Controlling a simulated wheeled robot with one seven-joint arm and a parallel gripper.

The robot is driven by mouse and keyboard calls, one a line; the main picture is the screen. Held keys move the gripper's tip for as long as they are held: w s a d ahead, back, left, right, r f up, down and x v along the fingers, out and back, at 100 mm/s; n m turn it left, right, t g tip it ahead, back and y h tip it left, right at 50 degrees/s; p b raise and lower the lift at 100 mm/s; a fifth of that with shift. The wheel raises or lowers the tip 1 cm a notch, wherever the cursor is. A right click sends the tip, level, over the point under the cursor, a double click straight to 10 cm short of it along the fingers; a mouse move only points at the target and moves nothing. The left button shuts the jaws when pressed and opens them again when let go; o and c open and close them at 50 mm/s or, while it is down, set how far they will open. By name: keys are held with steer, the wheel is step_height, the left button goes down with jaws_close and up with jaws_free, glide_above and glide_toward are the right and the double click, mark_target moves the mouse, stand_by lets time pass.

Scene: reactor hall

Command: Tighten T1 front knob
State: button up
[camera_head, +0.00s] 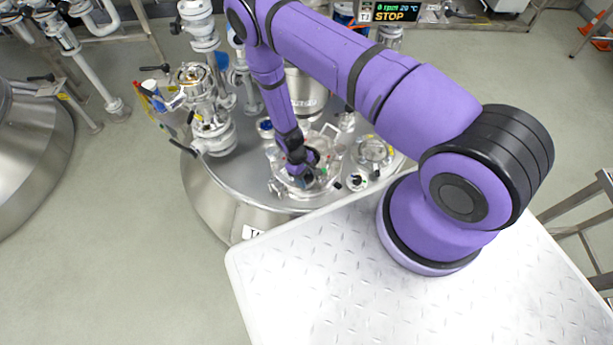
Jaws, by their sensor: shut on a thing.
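The T1 reactor is a round steel vessel whose lid (240,175) carries several fittings. A round clamped port (327,140) with a clear rim sits near the front of the lid. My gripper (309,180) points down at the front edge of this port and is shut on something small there. The front knob itself is mostly hidden by the fingers, so its shape and how tight it is cannot be told. My purple arm reaches over from the right.
White pipework with valves (215,135) rises on the left of the lid. A round sight port (373,151) lies right of my gripper. A display reading STOP (396,12) stands at the back. Another steel vessel (35,150) is at far left, with clear floor between.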

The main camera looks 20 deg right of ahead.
steer(key=o, duration=0.9)
steer(key=shift+o, duration=0.2)
steer(key=shift+r, duration=0.1)
steer(key=v, duration=1)
steer(key=shift+r, duration=0.3)
steer(key=shift+a, duration=0.1)
